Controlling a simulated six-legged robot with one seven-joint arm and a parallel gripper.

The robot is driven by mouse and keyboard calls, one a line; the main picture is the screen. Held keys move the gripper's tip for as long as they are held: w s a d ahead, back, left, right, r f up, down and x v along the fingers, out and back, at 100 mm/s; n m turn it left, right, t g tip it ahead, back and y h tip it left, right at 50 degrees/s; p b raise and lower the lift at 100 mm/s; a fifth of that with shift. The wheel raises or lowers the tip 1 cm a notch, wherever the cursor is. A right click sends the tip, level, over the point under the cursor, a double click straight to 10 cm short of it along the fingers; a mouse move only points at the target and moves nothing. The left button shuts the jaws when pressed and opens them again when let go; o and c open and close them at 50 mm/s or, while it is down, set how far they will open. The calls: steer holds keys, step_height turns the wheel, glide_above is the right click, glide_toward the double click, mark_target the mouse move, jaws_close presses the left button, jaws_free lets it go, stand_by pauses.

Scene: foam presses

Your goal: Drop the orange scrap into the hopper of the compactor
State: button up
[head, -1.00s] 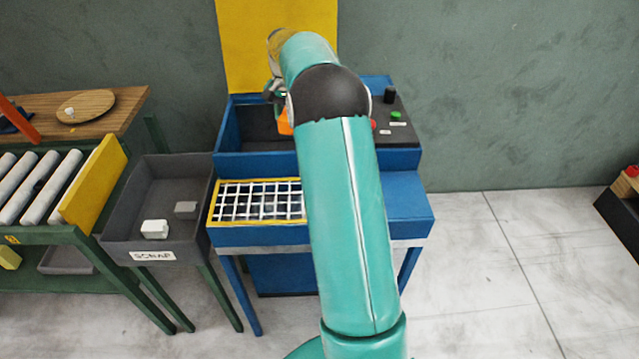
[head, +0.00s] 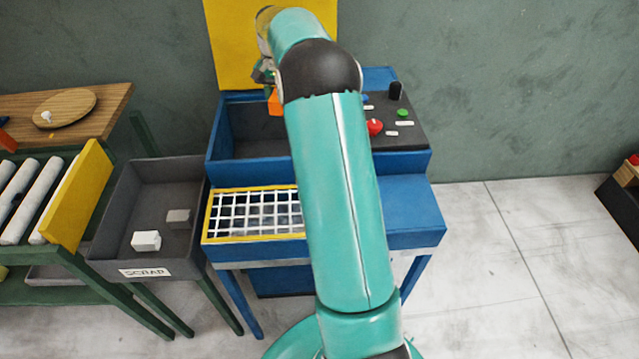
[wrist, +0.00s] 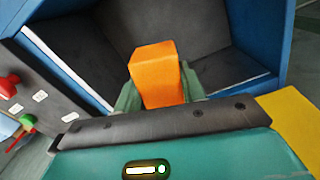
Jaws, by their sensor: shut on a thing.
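The orange scrap (wrist: 157,76) is a block held between the jaws of my gripper (wrist: 158,98), which is shut on it. In the head view the scrap (head: 275,103) shows as a small orange patch, mostly hidden by my teal arm. The blue compactor (head: 405,212) stands in front of me, with its dark open hopper (head: 247,130) at the upper left. My gripper holds the scrap over the hopper. In the wrist view the dark hopper walls (wrist: 85,45) with blue rims lie behind and below the scrap.
A white grid with a yellow frame (head: 208,214) lies before the hopper. A control panel with a red button (head: 374,128) is to its right. A grey scrap tray (head: 110,215) with small blocks and a roller conveyor (head: 32,200) stand left. A yellow panel (head: 228,50) rises behind.

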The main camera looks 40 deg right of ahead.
steer(key=shift+s, duration=0.15)
step_height(320, 180, down, 6)
steer(key=o, duration=1)
steer(key=shift+o, duration=0.2)
steer(key=shift+r, duration=0.1)
step_height(320, 180, up, 14)
steer(key=shift+f, duration=0.15)
stand_by(0.3)
